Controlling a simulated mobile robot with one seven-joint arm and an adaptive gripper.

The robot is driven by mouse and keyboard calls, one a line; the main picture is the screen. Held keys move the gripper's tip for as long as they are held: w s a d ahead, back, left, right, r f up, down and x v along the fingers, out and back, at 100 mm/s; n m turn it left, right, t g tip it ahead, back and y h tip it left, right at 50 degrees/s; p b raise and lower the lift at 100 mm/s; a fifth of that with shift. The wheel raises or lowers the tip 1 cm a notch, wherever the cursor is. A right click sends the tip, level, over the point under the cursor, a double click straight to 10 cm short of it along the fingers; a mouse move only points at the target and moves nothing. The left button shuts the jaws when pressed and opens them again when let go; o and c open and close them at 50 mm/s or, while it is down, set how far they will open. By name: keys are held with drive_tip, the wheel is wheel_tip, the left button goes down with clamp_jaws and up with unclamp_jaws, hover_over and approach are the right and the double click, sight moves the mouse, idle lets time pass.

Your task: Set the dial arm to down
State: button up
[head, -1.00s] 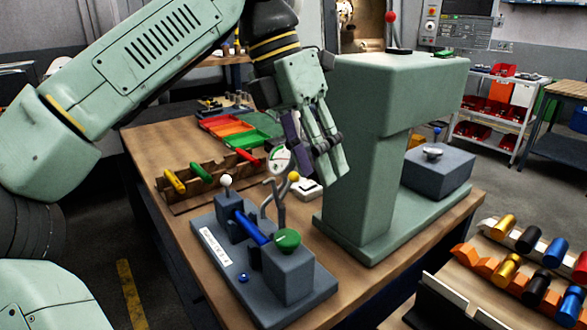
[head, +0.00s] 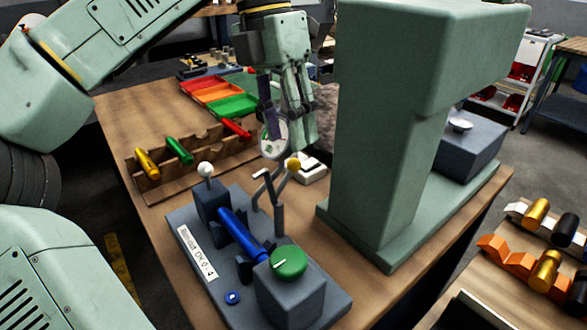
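The dial arm (head: 279,218) is a grey bent rod on the dark fixture base (head: 187,279), behind the blue cylinder (head: 243,234). I see nothing held. I cannot tell whether a finger touches the dial.
A large green press-like column (head: 385,130) stands close to the right of my gripper. A rack (head: 190,168) with coloured handles and several coloured trays (head: 212,91) lie to the left and back.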

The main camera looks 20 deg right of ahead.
sight(294, 162)
drive_tip(key=x, duration=0.6)
drive_tip(key=shift+f+p, duration=0.25)
drive_tip(key=shift+p, duration=0.1)
clamp_jaws()
idle(0.6)
